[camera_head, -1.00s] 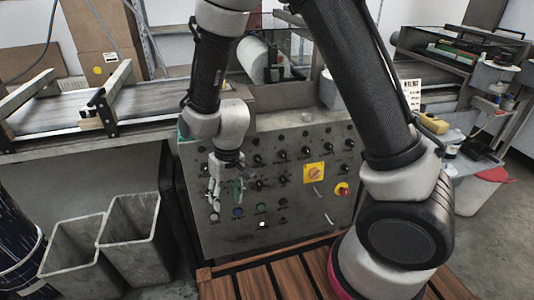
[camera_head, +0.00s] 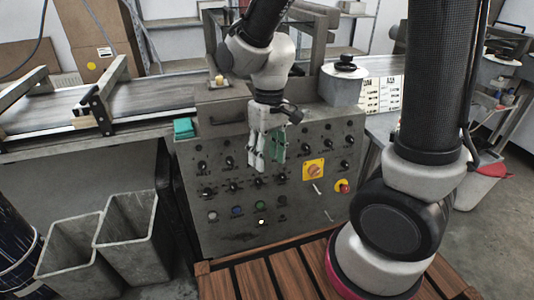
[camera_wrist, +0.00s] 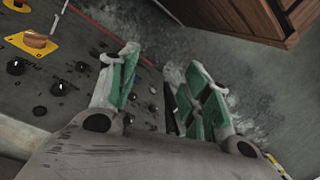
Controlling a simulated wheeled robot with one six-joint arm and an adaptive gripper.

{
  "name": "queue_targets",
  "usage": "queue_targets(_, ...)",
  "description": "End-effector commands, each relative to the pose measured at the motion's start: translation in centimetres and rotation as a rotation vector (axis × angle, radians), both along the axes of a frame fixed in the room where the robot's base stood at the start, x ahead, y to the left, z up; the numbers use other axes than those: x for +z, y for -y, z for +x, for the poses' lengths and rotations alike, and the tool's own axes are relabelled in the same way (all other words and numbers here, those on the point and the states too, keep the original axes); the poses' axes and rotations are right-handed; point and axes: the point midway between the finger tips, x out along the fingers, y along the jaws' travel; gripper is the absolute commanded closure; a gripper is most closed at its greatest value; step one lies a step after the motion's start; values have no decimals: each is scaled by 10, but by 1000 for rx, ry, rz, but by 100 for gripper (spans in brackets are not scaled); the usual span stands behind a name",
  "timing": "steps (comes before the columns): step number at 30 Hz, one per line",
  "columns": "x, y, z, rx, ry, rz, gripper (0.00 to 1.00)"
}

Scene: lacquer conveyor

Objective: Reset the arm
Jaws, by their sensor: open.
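My gripper (camera_head: 267,160) hangs pointing down in front of the upper part of the grey control panel (camera_head: 235,221) in the head view. Its two fingers have green pads and stand apart, with nothing between them. In the wrist view my gripper (camera_wrist: 158,100) is also open and empty, with the panel (camera_wrist: 60,75) to its left. My arm bends down from the top of the head view, and its lower links stand at the right.
Two grey bins (camera_head: 128,228) stand at the left below the conveyor (camera_head: 155,98). A yellow switch (camera_head: 313,169) and a red button (camera_head: 342,186) are on the panel. A wooden slatted platform (camera_head: 240,281) lies below. A lidded grey canister (camera_head: 342,85) stands on top.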

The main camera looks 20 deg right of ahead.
Motion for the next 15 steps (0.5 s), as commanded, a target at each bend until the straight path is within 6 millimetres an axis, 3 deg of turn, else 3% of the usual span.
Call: queue_targets(15,1,5,-7,12,-26,-18,52)
